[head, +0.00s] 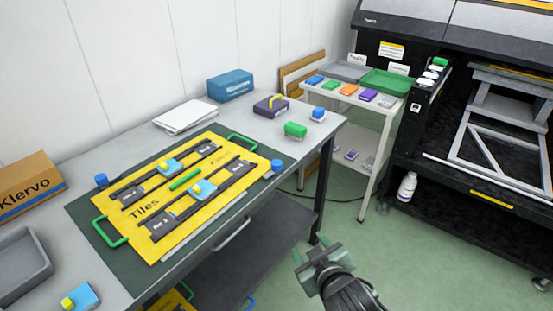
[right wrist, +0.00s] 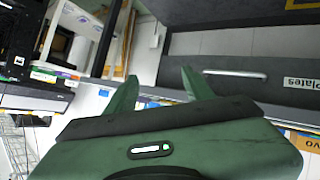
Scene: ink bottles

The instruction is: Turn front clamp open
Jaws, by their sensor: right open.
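A yellow board marked "Tiles" (head: 145,208) lies on a dark green mat (head: 85,212) on the table. I cannot tell which part is the front clamp. My right gripper (head: 316,252) is open and empty, off the table's front edge, right of the board. It also shows in the right wrist view (right wrist: 162,90). My left gripper is out of view.
A green block (head: 295,130), a purple box (head: 271,106) and a blue box (head: 230,85) are at the table's right end. A white cart (head: 385,118) and a black machine stand to the right. Green floor is free around my gripper.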

